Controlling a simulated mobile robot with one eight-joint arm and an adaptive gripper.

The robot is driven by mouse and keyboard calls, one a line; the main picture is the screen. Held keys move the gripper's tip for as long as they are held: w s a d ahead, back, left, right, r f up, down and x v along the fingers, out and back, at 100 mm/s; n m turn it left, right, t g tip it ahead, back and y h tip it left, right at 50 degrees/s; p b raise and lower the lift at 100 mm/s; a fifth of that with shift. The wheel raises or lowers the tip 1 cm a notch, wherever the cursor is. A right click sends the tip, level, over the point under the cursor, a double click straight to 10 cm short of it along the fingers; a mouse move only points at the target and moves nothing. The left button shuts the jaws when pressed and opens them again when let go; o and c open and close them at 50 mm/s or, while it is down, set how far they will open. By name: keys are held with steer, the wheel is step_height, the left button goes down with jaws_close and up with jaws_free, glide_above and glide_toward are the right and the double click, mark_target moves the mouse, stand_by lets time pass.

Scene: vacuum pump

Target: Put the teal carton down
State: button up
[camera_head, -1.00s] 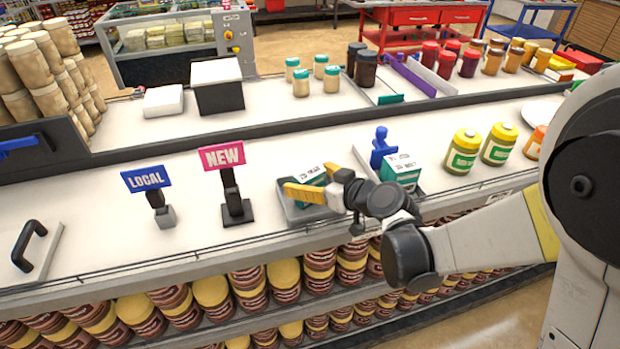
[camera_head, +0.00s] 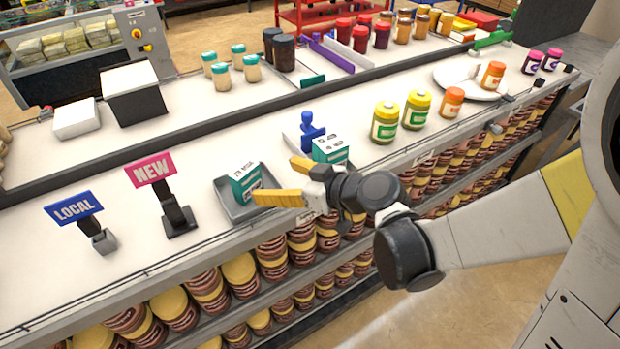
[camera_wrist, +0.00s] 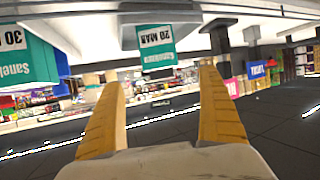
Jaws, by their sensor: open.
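A teal and white carton (camera_head: 247,185) stands in a shallow grey tray (camera_head: 228,207) on the counter, to the right of the pink NEW sign. My gripper (camera_head: 272,179) is open and empty, its yellow fingers pointing at the carton from the right. In the wrist view, this carton (camera_wrist: 156,48) appears inverted, marked 20 MAR, beyond and above the open fingertips (camera_wrist: 161,77), with a visible gap. A second teal carton (camera_head: 330,150) stands behind my gripper by a blue figure-shaped holder. It also shows large at the left of the wrist view (camera_wrist: 27,60), marked 30 MAR.
The NEW sign (camera_head: 153,170) and blue LOCAL sign (camera_head: 75,208) stand left of the tray. Yellow-lidded green jars (camera_head: 387,122) stand to the right. A dark ledge runs behind. Shelves of brown tins lie below the counter's front edge.

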steer(key=shift+d, duration=0.15)
steer(key=s+d+r+m+h, duration=0.1)
steer(key=s+d+m+h, duration=0.4)
steer(key=d, duration=0.7)
steer(key=s+d+r+m+h, duration=0.2)
steer(key=s+d+m+h, duration=0.3)
steer(key=d, duration=0.8)
steer(key=s, duration=0.3)
steer(key=shift+s+d+r+m+g+h, duration=0.2)
steer(key=shift+r+m+g+h, duration=0.05)
steer(key=shift+m+g+h, duration=0.15)
